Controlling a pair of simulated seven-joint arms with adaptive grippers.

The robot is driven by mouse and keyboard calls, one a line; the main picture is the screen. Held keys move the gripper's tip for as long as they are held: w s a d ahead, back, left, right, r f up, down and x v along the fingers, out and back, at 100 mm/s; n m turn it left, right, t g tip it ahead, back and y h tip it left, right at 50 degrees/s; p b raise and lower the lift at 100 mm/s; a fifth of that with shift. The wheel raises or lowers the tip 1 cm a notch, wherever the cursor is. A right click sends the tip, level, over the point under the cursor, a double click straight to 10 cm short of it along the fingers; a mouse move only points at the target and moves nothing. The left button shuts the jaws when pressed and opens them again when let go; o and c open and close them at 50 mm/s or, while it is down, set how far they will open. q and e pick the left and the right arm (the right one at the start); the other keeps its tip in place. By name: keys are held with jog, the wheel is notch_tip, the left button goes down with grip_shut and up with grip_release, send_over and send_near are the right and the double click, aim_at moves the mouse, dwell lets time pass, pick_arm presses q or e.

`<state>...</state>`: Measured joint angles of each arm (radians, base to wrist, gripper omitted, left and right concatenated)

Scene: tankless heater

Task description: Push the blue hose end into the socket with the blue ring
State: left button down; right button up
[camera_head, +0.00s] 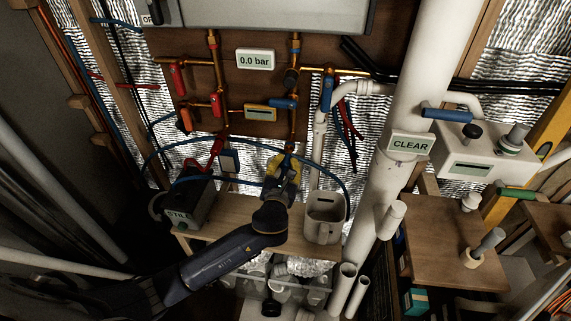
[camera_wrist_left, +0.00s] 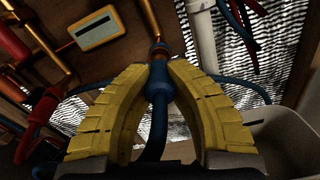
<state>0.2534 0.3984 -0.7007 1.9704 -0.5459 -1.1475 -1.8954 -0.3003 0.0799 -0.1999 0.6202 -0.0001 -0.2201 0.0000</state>
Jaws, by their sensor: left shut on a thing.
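My left gripper (camera_head: 285,168) has yellow fingers and is below the copper pipe (camera_head: 294,120) on the board. In the left wrist view the fingers (camera_wrist_left: 160,72) are shut on the blue hose end (camera_wrist_left: 158,88), which points up between the fingertips. A copper fitting (camera_wrist_left: 158,48) sits directly above the hose end, in line with it. The two look very close or touching; I cannot tell how deep the hose end sits. The blue ring is hard to tell apart from the blue hose end. The blue hose (camera_head: 325,168) curves away on both sides. My right gripper is not in view.
A grey jug (camera_head: 325,230) stands on the wooden shelf (camera_head: 235,210) right of the gripper. A pump box (camera_head: 188,205) is at left. A thick white pipe (camera_head: 375,205) stands at right.

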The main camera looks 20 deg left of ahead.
aim_at(287, 157)
pick_arm(q)
jog(key=shift+w+a, duration=0.2)
jog(key=shift+w, duration=1.4)
jog(key=c, duration=1.3)
grip_release()
jog(key=s+d, duration=0.1)
jog(key=s, duration=1.1)
jog(key=shift+d, duration=0.2)
